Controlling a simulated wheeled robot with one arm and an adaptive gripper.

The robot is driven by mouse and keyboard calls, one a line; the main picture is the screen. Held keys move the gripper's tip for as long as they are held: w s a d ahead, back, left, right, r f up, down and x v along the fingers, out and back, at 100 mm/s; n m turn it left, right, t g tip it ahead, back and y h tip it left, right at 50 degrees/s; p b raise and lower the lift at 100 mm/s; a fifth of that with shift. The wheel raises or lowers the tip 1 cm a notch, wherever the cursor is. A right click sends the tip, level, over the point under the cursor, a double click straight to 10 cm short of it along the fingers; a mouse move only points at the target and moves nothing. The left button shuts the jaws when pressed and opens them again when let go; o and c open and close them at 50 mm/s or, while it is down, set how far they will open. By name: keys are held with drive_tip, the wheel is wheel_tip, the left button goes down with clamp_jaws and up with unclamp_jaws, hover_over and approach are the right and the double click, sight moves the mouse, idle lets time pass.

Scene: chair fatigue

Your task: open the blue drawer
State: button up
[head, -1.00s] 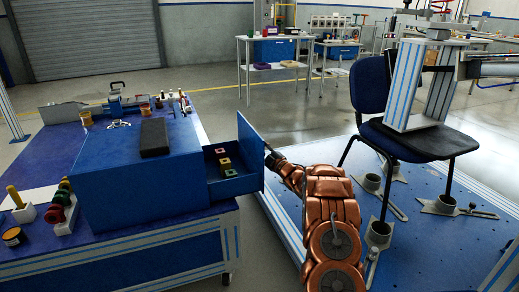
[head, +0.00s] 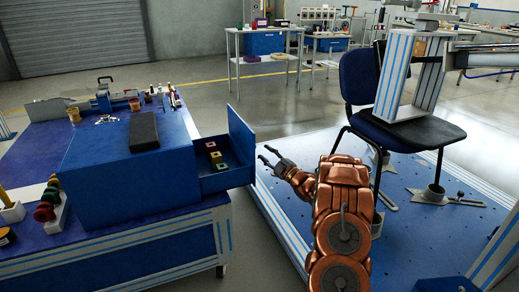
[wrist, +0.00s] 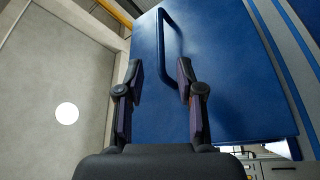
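The blue drawer (head: 228,178) stands pulled out from the right side of the blue cabinet (head: 130,176) on the workbench. Several small red and yellow blocks (head: 215,158) lie inside it. In the wrist view the blue drawer front (wrist: 225,70) fills the middle, with its blue bar handle (wrist: 166,50) at the top. My gripper (head: 268,154) is open and empty, just right of the drawer front and apart from it. In the wrist view my gripper's fingers (wrist: 160,85) are spread, with the handle beyond them and nothing between them.
A black box (head: 144,132) lies on the cabinet top. A blue chair (head: 400,125) stands on the blue platform (head: 290,220) right of my arm. Clear floor lies beyond the drawer, before the back tables (head: 262,60).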

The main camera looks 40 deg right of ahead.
drive_tip(key=shift+v, duration=1)
